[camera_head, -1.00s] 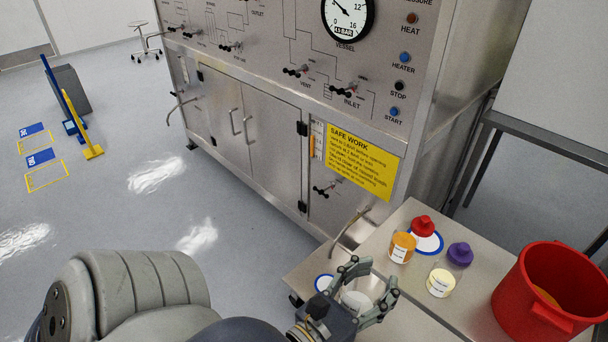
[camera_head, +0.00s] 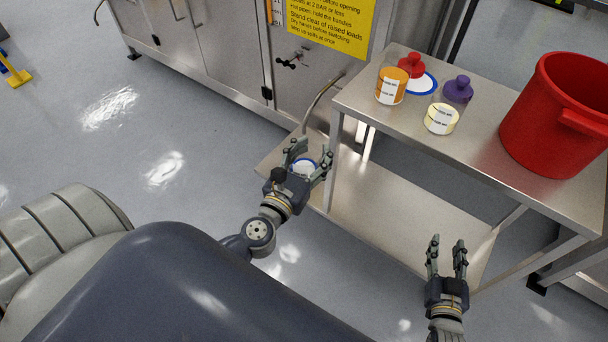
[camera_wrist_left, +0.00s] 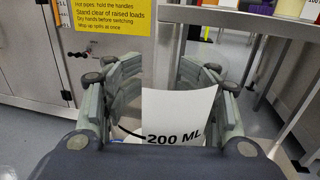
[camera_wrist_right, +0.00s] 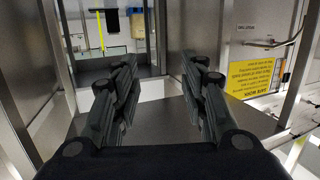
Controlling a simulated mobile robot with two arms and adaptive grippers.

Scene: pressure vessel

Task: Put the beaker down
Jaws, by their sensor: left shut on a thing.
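The beaker (camera_wrist_left: 178,112) shows in the left wrist view as a pale vessel marked "200 ML". It stands between the fingers of my left gripper (camera_wrist_left: 160,100), which is shut on it. In the head view my left gripper (camera_head: 308,164) is over the left end of the trolley's lower shelf (camera_head: 385,215). A white patch with a blue edge (camera_head: 303,168) shows between its fingers; whether the beaker touches the shelf I cannot tell. My right gripper (camera_head: 446,256) is open and empty by the shelf's front right; it also shows in the right wrist view (camera_wrist_right: 155,85).
A trolley leg (camera_head: 333,165) is close right of my left gripper.

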